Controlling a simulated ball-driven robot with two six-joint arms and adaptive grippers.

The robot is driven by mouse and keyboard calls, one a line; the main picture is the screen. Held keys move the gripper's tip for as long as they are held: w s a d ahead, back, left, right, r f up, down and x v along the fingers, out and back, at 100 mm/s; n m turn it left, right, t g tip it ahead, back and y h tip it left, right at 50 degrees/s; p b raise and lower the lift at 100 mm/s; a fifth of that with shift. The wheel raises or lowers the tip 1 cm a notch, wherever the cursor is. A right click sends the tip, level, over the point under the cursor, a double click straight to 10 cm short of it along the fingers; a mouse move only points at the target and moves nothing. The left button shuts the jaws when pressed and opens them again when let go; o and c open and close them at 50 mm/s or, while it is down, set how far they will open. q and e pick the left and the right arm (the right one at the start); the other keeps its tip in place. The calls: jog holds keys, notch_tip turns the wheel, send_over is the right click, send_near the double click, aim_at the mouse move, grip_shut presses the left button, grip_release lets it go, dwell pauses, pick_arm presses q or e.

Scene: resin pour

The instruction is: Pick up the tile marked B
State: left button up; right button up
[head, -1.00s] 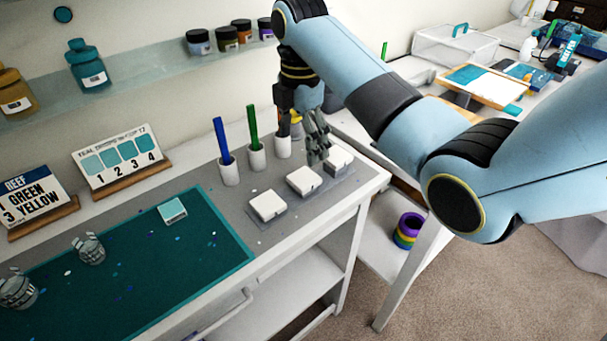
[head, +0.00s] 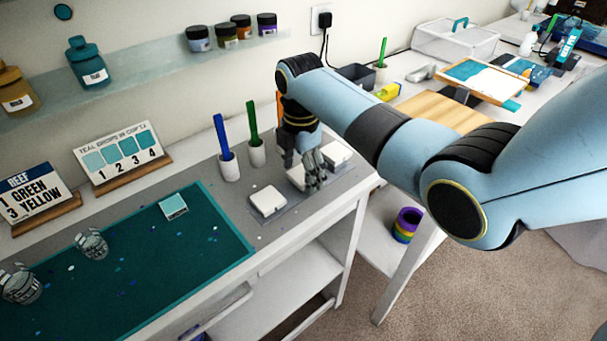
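Three white square tiles stand in a row on a grey pad: a near one (head: 268,201), a middle one (head: 297,177) and a far one (head: 338,153). No letter can be read on them, so I cannot tell which is B. My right gripper (head: 314,180) points down at the middle tile, and its fingers hide part of it. Whether they touch it, and how far they are open, cannot be made out. A small teal-topped tile (head: 173,206) lies on the green mat. My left gripper is not in view.
The green mat (head: 215,262) holds two greyish cup-like objects (head: 92,244). Holders with a blue stick (head: 222,138) and a green stick (head: 253,122) stand behind the tiles. Two signs stand at left, below a shelf (head: 150,72) with jars. A gap separates this bench from the right one.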

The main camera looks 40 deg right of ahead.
jog(key=c, duration=1)
jog(key=shift+c, duration=0.2)
